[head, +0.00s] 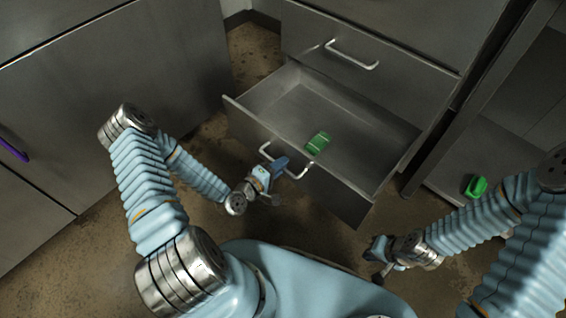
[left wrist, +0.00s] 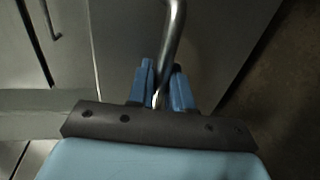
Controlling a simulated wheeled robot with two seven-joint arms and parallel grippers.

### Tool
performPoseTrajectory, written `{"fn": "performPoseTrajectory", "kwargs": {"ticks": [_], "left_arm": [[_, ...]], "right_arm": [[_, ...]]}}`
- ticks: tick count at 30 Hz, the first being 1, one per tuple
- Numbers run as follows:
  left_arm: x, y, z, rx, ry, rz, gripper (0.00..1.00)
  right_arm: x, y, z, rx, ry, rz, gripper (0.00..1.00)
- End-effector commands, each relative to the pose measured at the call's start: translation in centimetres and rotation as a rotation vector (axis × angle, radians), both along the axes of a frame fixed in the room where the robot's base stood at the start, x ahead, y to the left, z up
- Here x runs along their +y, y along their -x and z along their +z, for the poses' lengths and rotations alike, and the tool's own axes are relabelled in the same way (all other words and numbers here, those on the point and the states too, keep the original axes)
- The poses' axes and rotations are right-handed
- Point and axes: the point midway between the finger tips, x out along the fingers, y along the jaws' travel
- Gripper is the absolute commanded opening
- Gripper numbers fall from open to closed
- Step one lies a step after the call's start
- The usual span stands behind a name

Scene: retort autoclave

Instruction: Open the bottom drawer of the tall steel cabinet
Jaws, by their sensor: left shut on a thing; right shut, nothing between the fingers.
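The bottom drawer (head: 345,128) of the tall steel cabinet is pulled well out, and its inside shows. A green object (head: 318,143) lies in it near the front panel. My left gripper (head: 279,166) is shut on the bottom drawer's metal handle (head: 296,172). In the left wrist view the blue fingers (left wrist: 163,88) close around the handle bar (left wrist: 174,35). The drawer above, with its own handle (head: 351,56), is shut. My right gripper (head: 374,250) is shut and empty, low in front of the cabinet, apart from the drawer.
A grey cabinet with a purple handle (head: 13,150) stands at the left. At the right is an open steel shelf unit (head: 455,165) with a green item (head: 475,187) on it. Brown floor (head: 255,50) shows between the left cabinet and the drawer.

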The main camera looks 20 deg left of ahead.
Motion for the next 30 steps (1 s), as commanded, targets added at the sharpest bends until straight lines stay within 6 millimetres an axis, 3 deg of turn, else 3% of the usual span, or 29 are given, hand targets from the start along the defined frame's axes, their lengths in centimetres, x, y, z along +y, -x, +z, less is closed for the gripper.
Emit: {"fn": "performPoseTrajectory", "kwargs": {"ticks": [7,8,11,22,30], "left_arm": [[0.0,0.0,-0.1,0.002,-0.001,0.000,0.00],[0.0,0.0,-0.1,0.002,-0.001,0.000,0.23],[0.0,0.0,-0.1,0.002,-0.001,0.000,0.35],[0.3,0.7,0.1,0.003,-0.001,0.000,0.35],[2.4,6.1,1.3,0.005,-0.001,0.004,0.35]], "right_arm": [[0.0,0.0,0.0,0.000,0.000,0.000,0.00],[0.0,0.0,0.0,0.000,0.000,0.000,0.00],[0.0,0.0,0.0,0.000,0.000,0.000,0.00],[0.0,0.0,0.0,0.000,0.000,0.000,0.00],[0.0,0.0,0.3,0.000,0.001,0.000,0.00]]}}
